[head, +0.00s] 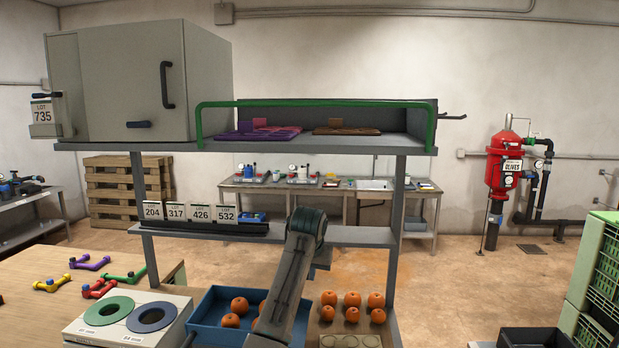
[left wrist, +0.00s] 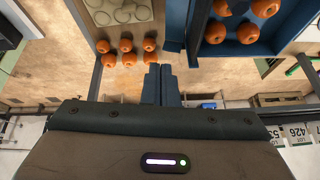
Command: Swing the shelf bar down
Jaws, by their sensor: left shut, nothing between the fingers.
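The shelf bar (head: 310,103) is a green rail with bent ends. It stands raised across the front of the upper shelf (head: 300,146), with its end legs at the shelf's front edge. My left arm rises from the bottom middle of the head view, its top below the upper shelf and apart from the bar. My left gripper (left wrist: 159,70) shows in the left wrist view with its two dark fingers together and nothing between them. In the head view it is mostly hidden behind the arm. The bar is not in the left wrist view. My right gripper is in neither view.
Purple and brown flat items (head: 262,131) lie on the upper shelf, beside a grey cabinet (head: 125,85). Below are numbered cards (head: 200,213), a blue crate of oranges (head: 205,322) and loose oranges (head: 352,299). Green crates (head: 598,265) stand at right.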

